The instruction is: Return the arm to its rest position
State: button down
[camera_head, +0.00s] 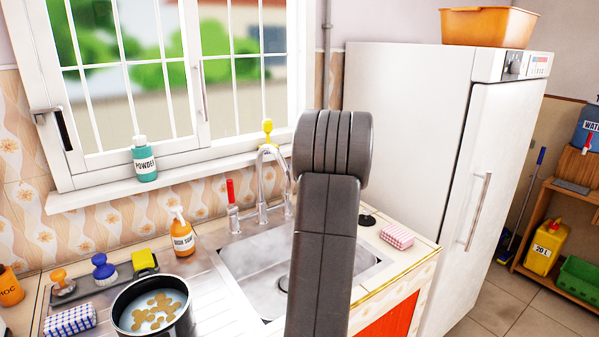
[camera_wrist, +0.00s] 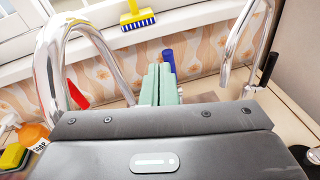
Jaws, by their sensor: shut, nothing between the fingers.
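My arm (camera_head: 325,240) rises through the middle of the head view, in front of the sink. It hides part of the basin and my gripper, which does not show there. In the wrist view my gripper (camera_wrist: 160,82) shows as pale green fingers, together and empty. They point at the patterned tile wall (camera_wrist: 112,72), below the window sill. A blue piece (camera_wrist: 168,60) shows just behind the fingers; I cannot tell what it is. The chrome faucet (camera_head: 263,185) stands behind the sink, left of my arm. A chrome arch (camera_wrist: 50,50) is left of the fingers.
The sink (camera_head: 250,270) lies around my arm. A pot (camera_head: 180,325) with round slices, an orange soap bottle (camera_head: 182,237) and brushes are to the left. A pink checked sponge (camera_head: 397,236) and the white fridge (camera_head: 410,130) are to the right. A yellow brush (camera_wrist: 138,17) is on the sill.

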jog(key=shift+s+r, duration=0.1)
jog(key=shift+s, duration=0.05)
jog(key=w+a+f+p, duration=0.2)
jog(key=w+a+f, duration=0.2)
jog(key=w+f, duration=0.3)
jog(key=w, duration=0.3)
jog(key=shift+a, duration=0.15)
dwell(0.4)
